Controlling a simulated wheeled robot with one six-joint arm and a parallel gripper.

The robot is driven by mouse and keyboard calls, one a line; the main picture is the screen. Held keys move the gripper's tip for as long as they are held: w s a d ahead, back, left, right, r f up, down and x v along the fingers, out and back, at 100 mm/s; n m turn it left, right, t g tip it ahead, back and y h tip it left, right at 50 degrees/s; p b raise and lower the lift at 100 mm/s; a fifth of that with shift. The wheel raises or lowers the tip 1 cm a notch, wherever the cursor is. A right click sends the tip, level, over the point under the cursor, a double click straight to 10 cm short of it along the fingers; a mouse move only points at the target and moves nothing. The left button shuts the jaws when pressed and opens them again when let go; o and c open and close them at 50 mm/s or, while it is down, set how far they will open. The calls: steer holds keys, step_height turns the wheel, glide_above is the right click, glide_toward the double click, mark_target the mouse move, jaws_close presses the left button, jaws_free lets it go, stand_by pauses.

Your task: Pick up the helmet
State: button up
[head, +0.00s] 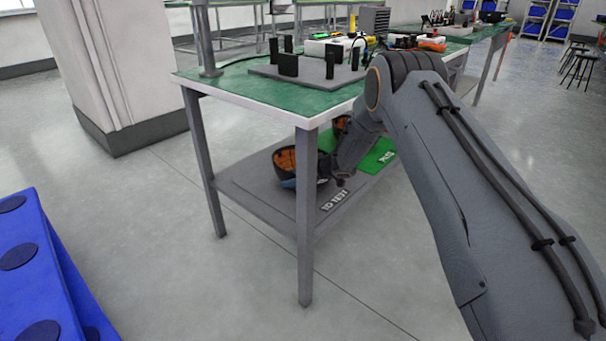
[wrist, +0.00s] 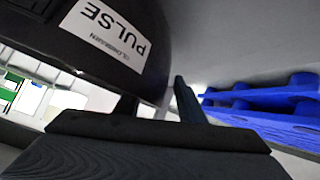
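A dark upturned helmet (head: 287,178) with an orange-brown inside sits on the lower shelf of the green-topped bench, partly behind the front leg. In the wrist view a black helmet (wrist: 118,75) with a white "PULSE" label fills the upper left, very close. My gripper (wrist: 157,104) is open, its two fingers apart at the helmet's lower edge. The edge shows between the fingers; I cannot tell whether they touch it. In the head view my gripper (head: 335,172) is beside the helmet's right side, and its fingertips are hard to make out.
A second similar bowl-shaped thing (head: 341,124) stands farther back, partly hidden by my arm. The bench leg (head: 305,230) stands in front of the shelf (head: 250,193). A green mat (head: 380,157) lies behind my wrist. Blue pallets (head: 35,265) stand at left.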

steer(key=shift+c, duration=0.4)
jaws_close()
steer(key=shift+r, duration=0.1)
steer(key=shift+r, duration=0.1)
